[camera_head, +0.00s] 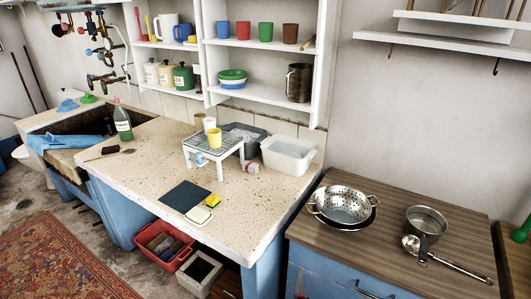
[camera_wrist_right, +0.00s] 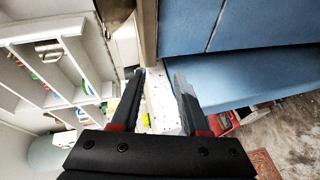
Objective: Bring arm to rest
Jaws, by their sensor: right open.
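My right gripper (camera_wrist_right: 158,76) shows in the right wrist view with its two dark fingers apart. It is open and nothing is between the fingertips. Beyond the fingers are a strip of the speckled counter, blue cabinet fronts (camera_wrist_right: 230,75) and the white wall shelf (camera_wrist_right: 75,65), seen turned on its side. Neither gripper shows in the head view. My left gripper is in no view.
The stone counter (camera_head: 150,175) holds a small white rack (camera_head: 213,148) with cups, a white basin (camera_head: 287,155), a dark mat (camera_head: 185,196) and a green bottle (camera_head: 122,122). A colander (camera_head: 343,204) and a saucepan (camera_head: 427,222) stand on the wooden worktop (camera_head: 385,244).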

